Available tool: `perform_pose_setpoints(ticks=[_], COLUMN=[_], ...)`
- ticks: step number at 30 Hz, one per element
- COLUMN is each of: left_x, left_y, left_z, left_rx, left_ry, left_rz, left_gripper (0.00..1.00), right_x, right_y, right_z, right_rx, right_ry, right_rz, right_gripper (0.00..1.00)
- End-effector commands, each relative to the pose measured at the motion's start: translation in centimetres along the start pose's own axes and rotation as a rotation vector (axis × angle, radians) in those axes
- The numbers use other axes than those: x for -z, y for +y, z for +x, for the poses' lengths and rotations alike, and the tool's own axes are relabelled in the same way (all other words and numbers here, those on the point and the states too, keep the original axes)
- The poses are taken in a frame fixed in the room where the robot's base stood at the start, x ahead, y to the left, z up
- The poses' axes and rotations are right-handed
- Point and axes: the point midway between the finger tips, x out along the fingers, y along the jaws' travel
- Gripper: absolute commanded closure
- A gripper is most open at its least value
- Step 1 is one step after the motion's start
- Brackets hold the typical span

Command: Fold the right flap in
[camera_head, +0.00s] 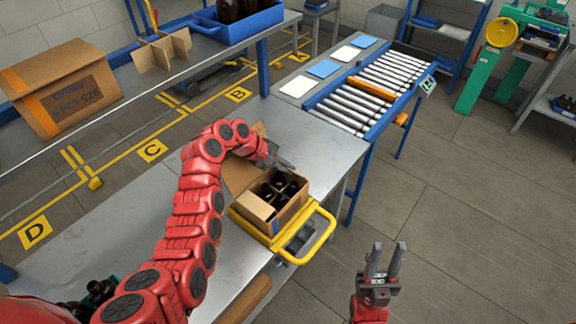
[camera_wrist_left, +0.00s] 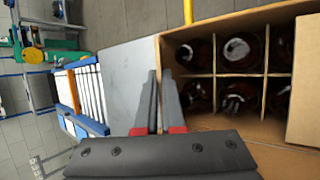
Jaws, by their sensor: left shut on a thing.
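An open cardboard box (camera_head: 257,210) stands on a yellow holder (camera_head: 309,237) at the table's edge, with dark amber bottles (camera_head: 272,190) inside. In the left wrist view the bottles (camera_wrist_left: 238,50) sit in divider cells of the box (camera_wrist_left: 215,122). A tan flap (camera_head: 240,174) stands out at the box's left; another panel covers cells at the right of the wrist view (camera_wrist_left: 305,85). My left gripper (camera_head: 282,164) is at the box's far rim, its fingers (camera_wrist_left: 160,80) nearly together on a box flap, seen edge-on and mostly hidden. My right gripper (camera_head: 386,262) is open and empty, apart from the box.
A roller conveyor (camera_head: 365,95) stands beyond the table (camera_head: 100,245). Blue and white sheets (camera_head: 323,68) lie beside it. A shelf at the left holds a closed carton (camera_head: 65,90), a divider (camera_head: 163,50) and a blue crate (camera_head: 245,25).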

Motion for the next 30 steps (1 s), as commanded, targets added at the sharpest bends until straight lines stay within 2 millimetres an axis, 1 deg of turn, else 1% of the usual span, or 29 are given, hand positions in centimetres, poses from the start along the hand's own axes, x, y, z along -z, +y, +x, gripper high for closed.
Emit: perform_pose_setpoints(ticks=[10, 11, 12, 14, 15, 25, 28, 30], left_x=[0.0, 0.0, 0.0, 0.0, 0.0, 0.0, -0.1, -0.4], left_y=[0.0, 0.0, 0.0, 0.0, 0.0, 0.1, 0.5, 1.0], left_z=[-0.1, -0.1, -0.1, -0.1, -0.1, -0.1, -0.6, -1.3], left_rx=[-0.008, -0.008, -0.008, -0.008, -0.008, -0.008, -0.012, -0.01], left_ry=[0.002, 0.002, 0.002, 0.002, 0.002, 0.002, 0.005, 0.004], left_rz=[0.003, 0.003, 0.003, 0.003, 0.002, 0.003, 0.004, 0.005], left_gripper=[1.0, 0.89, 0.82, 0.71, 0.64, 0.64, 0.64, 0.64], right_x=[0.0, 0.0, 0.0, 0.0, 0.0, 0.0, -0.1, -0.3], right_y=[0.0, 0.0, 0.0, 0.0, 0.0, 0.0, 0.0, -0.1], right_z=[0.0, 0.0, 0.0, 0.0, 0.0, -0.2, -0.9, -1.7], right_rx=[0.0, 0.0, 0.0, 0.0, 0.0, 0.0, 0.0, 0.0], right_ry=[0.0, 0.0, 0.0, 0.0, 0.0, 0.0, 0.0, 0.0], right_rz=[0.0, 0.0, 0.0, 0.0, 0.0, 0.0, 0.0, 0.0], right_gripper=[0.64, 0.64, 0.64, 0.64, 0.64, 0.64, 0.64, 0.64])
